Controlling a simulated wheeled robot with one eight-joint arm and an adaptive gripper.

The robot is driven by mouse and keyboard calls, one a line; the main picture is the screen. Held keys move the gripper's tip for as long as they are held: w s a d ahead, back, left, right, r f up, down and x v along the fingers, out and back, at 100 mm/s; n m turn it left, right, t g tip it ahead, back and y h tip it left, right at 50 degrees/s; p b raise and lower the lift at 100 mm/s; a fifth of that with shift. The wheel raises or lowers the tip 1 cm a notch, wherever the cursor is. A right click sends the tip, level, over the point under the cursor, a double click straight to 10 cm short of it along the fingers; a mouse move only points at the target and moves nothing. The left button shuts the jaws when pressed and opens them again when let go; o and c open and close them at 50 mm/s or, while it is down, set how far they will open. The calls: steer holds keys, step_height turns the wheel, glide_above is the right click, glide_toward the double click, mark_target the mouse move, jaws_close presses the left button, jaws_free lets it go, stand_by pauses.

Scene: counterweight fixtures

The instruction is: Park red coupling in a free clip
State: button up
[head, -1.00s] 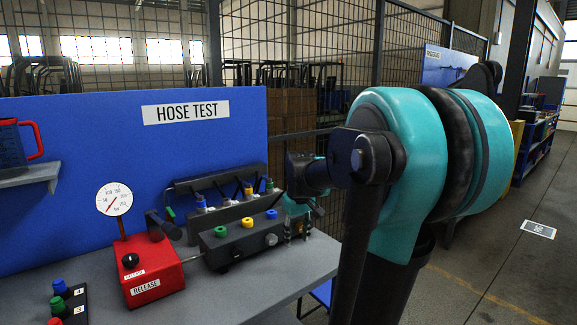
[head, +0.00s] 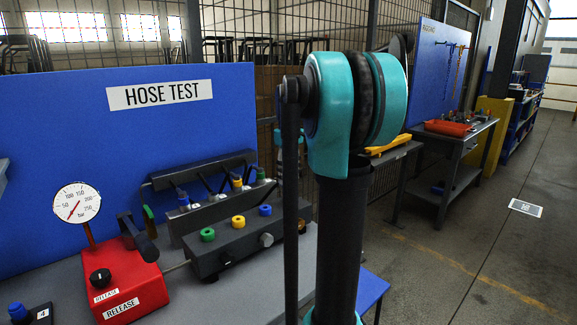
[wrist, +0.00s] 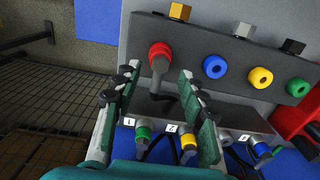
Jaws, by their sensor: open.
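In the wrist view, the red coupling (wrist: 160,52) sits at the end of the grey manifold block (wrist: 262,62), with a dark hose near its lower end. My open gripper (wrist: 158,78) has one finger on either side of the coupling's grey lower part, with gaps visible; contact cannot be judged. The clip rail (wrist: 205,118) holds a green coupling (wrist: 143,134), a yellow coupling (wrist: 188,142) and a blue coupling (wrist: 261,149). A clip position between yellow and blue (wrist: 225,139) appears to hold no coloured coupling. In the head view, my arm hides the gripper and red coupling.
The manifold carries blue (wrist: 214,66), yellow (wrist: 260,77) and green (wrist: 298,87) rings. A red release box (head: 128,287) with a gauge (head: 77,203) stands beside it. The blue HOSE TEST panel (head: 90,150) rises behind. Open floor (head: 450,260) lies to the right.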

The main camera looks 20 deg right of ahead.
mark_target(289, 187)
steer(key=shift+f, duration=2.85)
steer(key=shift+c, duration=0.3)
jaws_close()
